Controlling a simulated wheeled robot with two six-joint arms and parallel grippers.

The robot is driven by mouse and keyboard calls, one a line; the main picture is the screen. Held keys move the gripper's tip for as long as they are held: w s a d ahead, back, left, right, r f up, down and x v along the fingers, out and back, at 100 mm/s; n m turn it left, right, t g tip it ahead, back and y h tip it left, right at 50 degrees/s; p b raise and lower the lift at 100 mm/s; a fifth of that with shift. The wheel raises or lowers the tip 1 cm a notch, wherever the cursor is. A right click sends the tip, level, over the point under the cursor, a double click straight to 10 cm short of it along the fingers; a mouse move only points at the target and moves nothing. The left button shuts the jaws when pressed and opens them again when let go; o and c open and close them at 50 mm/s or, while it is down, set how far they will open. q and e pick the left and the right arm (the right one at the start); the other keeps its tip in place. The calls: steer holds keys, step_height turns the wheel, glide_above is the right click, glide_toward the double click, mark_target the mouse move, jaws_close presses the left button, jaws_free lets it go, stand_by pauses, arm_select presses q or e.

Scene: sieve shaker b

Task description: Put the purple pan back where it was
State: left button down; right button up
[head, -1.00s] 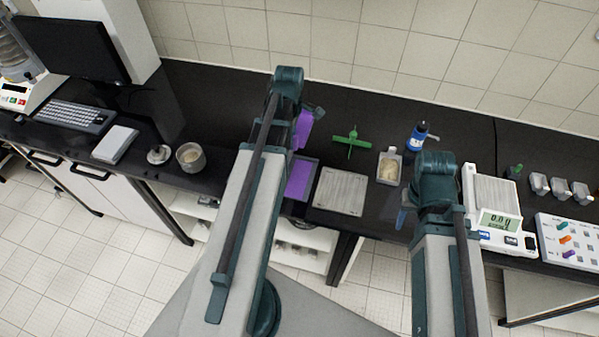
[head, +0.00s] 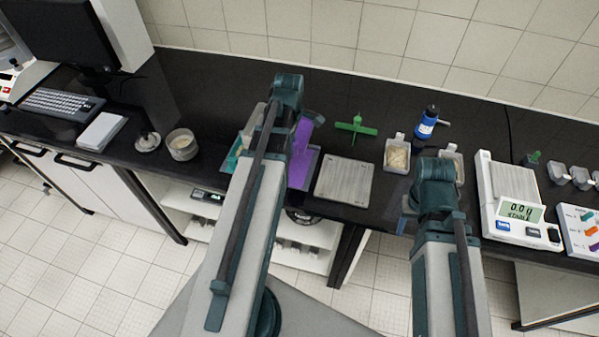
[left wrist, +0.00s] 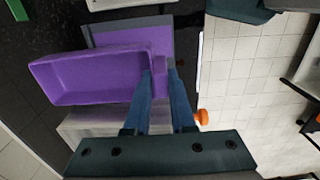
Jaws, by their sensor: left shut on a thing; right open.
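The purple pan (left wrist: 92,78) is a shallow open tray with raised walls, empty inside in the left wrist view. My left gripper (left wrist: 160,72) is shut on its right end. The pan hangs over the lower left part of a grey-edged mat with a purple middle (left wrist: 150,37); whether they touch I cannot tell. In the head view the pan (head: 303,136) shows right of my left arm, with the mat's grey border (head: 317,160) beside it; the left gripper is mostly hidden. My right gripper (head: 404,222) is open and partly behind its arm, low by the bench's front edge.
A grey plate (head: 344,181) lies right of the mat. A green stand (head: 356,128), a dish of pale powder (head: 397,155), a blue bottle (head: 427,124) and a balance (head: 512,192) stand further right. A bowl (head: 183,145) stands left of my left arm.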

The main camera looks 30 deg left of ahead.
arm_select(q)
steer(key=shift+f+b, duration=0.3)
steer(key=shift+f, duration=0.45)
arm_select(e)
steer(key=shift+f, duration=0.7)
arm_select(q)
steer(key=shift+f, duration=0.1)
arm_select(e)
steer(key=shift+f, duration=0.15)
arm_select(q)
step_height(320, 180, down, 10)
steer(key=b, duration=1)
arm_select(e)
step_height(320, 180, down, 10)
arm_select(q)
steer(key=shift+f+b, duration=0.45)
steer(key=shift+b, duration=0.1)
arm_select(e)
steer(key=shift+f, duration=0.4)
steer(key=shift+f, duration=0.1)
arm_select(q)
steer(key=c, duration=0.8)
jaws_free()
steer(key=shift+o, duration=0.2)
steer(key=shift+r, duration=0.15)
arm_select(e)
steer(key=shift+r, duration=0.25)
